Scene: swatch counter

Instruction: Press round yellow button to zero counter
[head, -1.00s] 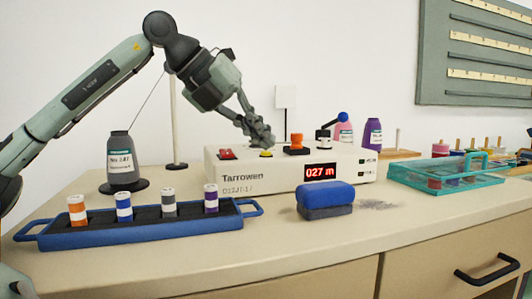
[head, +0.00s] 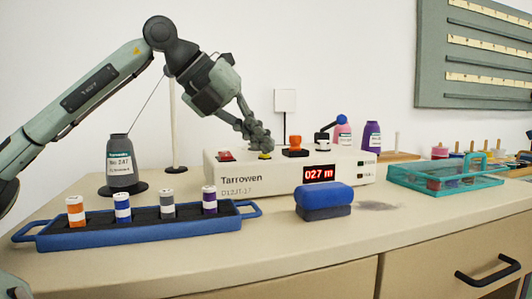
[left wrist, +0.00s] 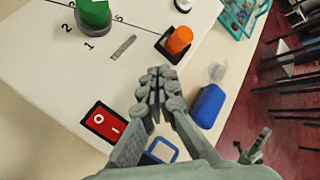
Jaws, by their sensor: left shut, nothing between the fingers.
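The round yellow button (head: 265,156) is on top of the white Tarrowen counter box (head: 240,189), between a red switch and an orange knob. My left gripper (head: 261,149) is shut and empty, fingers pointing down right at the button and partly covering it. I cannot tell whether they touch it. The red display (head: 319,174) reads 027 m. In the left wrist view the shut fingertips (left wrist: 161,78) are over the white top, and the button is hidden behind them. A small grey-green gripper-like shape at lower right may be my right gripper; its jaws are unclear.
Beside the button are the red switch (head: 226,156) and the orange knob (head: 295,143). A blue tray (head: 130,236) with several thread spools and a blue block (head: 325,195) lie in front. A cone (head: 121,160) stands left, a teal crate (head: 440,182) right.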

